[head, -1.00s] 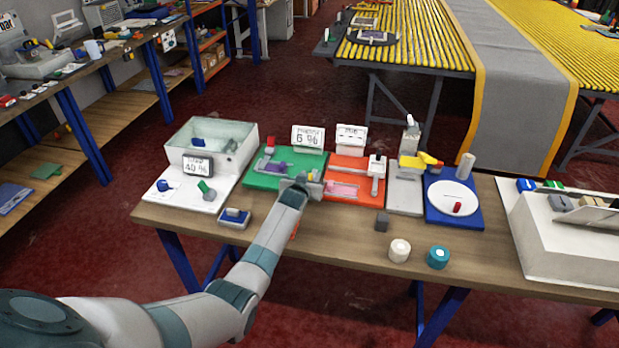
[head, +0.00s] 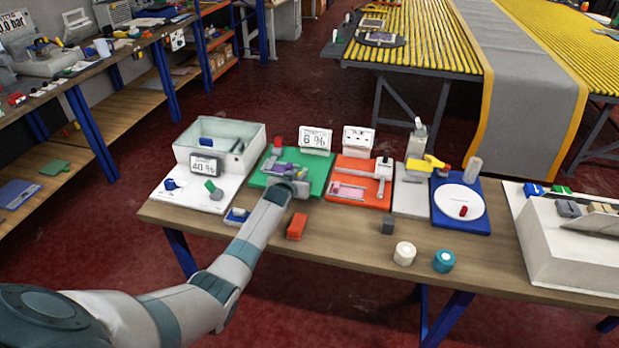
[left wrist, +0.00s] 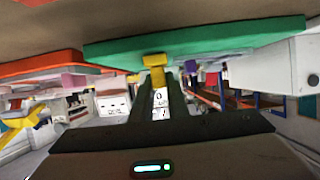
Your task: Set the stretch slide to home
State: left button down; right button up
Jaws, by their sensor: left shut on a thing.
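The green stretch board (head: 262,180) lies on the table, with purple and grey parts and a red knob (head: 277,146) at its back left. A display (head: 316,140) behind it reads 6 %. My left gripper (head: 287,177) is over the board's front middle and hides part of it. In the left wrist view, the left gripper (left wrist: 157,82) is shut on a yellow slide handle (left wrist: 155,60) close against the green board (left wrist: 215,40). The slide's track and exact position are mostly hidden. My right gripper is not in view.
The white station with a clear tank (head: 220,150) stands left, the orange board (head: 375,165) right. A blue switch box (head: 237,216) is beside my forearm.

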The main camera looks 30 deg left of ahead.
pick_arm(q)
jog(key=shift+a, duration=0.2)
jog(key=c, duration=1.9)
grip_release()
jog(key=shift+c, duration=0.2)
jog(key=shift+o, duration=1.1)
jog(key=shift+s+a, duration=0.1)
jog(key=shift+a, duration=0.05)
jog(key=shift+v, duration=1.15)
jog(key=b+v, duration=0.2)
jog(key=v, duration=1.3)
jog(key=shift+b, duration=0.35)
jog(key=shift+s+f, duration=0.1)
jog(key=shift+f, duration=0.05)
